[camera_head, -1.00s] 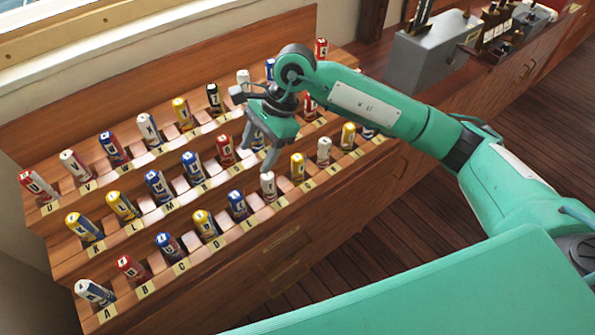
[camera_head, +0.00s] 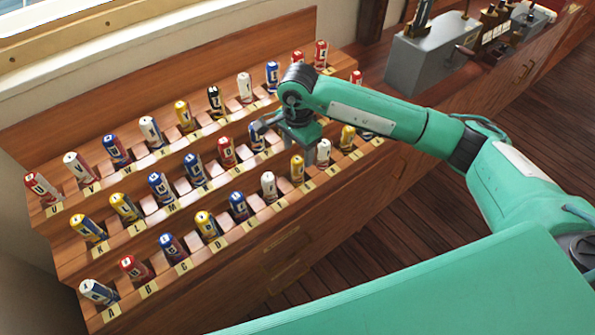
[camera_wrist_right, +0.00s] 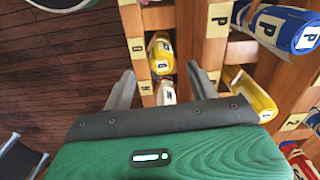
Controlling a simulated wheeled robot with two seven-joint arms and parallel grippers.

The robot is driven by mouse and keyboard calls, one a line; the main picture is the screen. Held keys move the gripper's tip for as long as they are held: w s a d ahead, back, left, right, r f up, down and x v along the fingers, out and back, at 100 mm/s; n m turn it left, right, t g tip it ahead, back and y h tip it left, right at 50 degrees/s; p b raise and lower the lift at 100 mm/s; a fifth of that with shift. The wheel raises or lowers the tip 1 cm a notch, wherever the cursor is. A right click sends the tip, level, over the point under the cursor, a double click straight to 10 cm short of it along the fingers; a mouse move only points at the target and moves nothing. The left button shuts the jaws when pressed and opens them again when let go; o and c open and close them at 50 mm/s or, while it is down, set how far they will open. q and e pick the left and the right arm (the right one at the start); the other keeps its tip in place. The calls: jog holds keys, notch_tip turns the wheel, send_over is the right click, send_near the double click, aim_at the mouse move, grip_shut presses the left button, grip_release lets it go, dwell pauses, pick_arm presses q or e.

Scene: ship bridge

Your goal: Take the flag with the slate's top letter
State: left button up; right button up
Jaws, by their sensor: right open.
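Rolled flags stand in a stepped wooden rack (camera_head: 284,240) with letter labels along its steps. My right gripper (camera_head: 308,158) is over the right part of the lower rows, near a yellow flag (camera_head: 297,169) and a white-topped flag (camera_head: 323,152). In the right wrist view my right gripper (camera_wrist_right: 161,84) is open, with a yellow flag (camera_wrist_right: 161,55) beyond and between its fingers. I cannot tell its depth from them. A blue-and-white flag (camera_wrist_right: 285,27) by a P label is at upper right, above a yellow-and-blue flag (camera_wrist_right: 250,95). No slate shows. My left gripper is not in view.
Neighbouring flags stand close on both sides of the gripper. A grey box (camera_head: 430,55) and small instruments (camera_head: 500,32) stand on the counter at upper right. Open wooden floor (camera_head: 440,205) lies in front of the rack.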

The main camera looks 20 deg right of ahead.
aim_at(297, 158)
notch_tip(297, 158, down, 4)
jog(key=shift+w+f+p, duration=0.1)
jog(key=shift+f+p, duration=0.05)
jog(key=shift+p, duration=0.65)
jog(key=shift+f, duration=0.3)
jog(key=c, duration=1.2)
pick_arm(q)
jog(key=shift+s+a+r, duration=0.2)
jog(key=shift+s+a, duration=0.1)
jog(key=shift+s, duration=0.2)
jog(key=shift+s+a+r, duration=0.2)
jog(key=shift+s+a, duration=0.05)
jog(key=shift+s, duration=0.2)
pick_arm(e)
grip_shut()
jog(key=shift+r, duration=0.1)
